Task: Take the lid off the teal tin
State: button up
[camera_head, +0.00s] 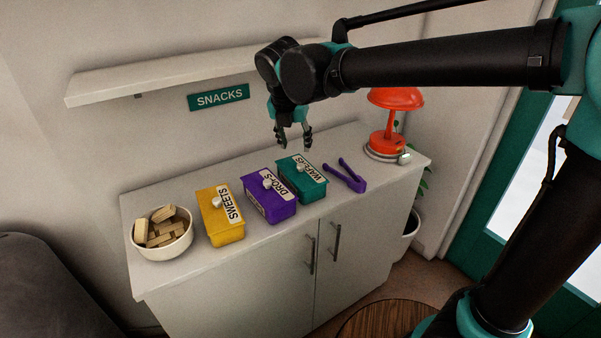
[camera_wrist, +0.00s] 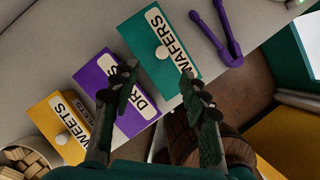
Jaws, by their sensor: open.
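The teal tin (camera_head: 308,192) stands on the white cabinet, with its lid on. The lid has a WAFERS label and a pale round knob (camera_head: 299,167). In the wrist view the teal tin (camera_wrist: 151,38) is at the top middle, with its knob (camera_wrist: 162,52) ahead of the fingertips. My gripper (camera_head: 294,140) is open and empty, above and apart from the lid. In the wrist view its two fingers (camera_wrist: 158,85) are spread, with the left finger partly covering the purple tin.
A purple DROPS tin (camera_head: 284,211) stands close left of the teal tin, then a yellow SWEETS tin (camera_head: 226,232) and a bowl (camera_head: 164,250) of wooden blocks. Purple tongs (camera_head: 349,177) lie close right. A red lamp (camera_head: 391,120) stands at the right end. A shelf (camera_head: 170,75) is above.

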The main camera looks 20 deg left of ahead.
aim_at(301, 165)
jog(key=x, duration=1)
jog(key=shift+d, duration=0.25)
grip_shut()
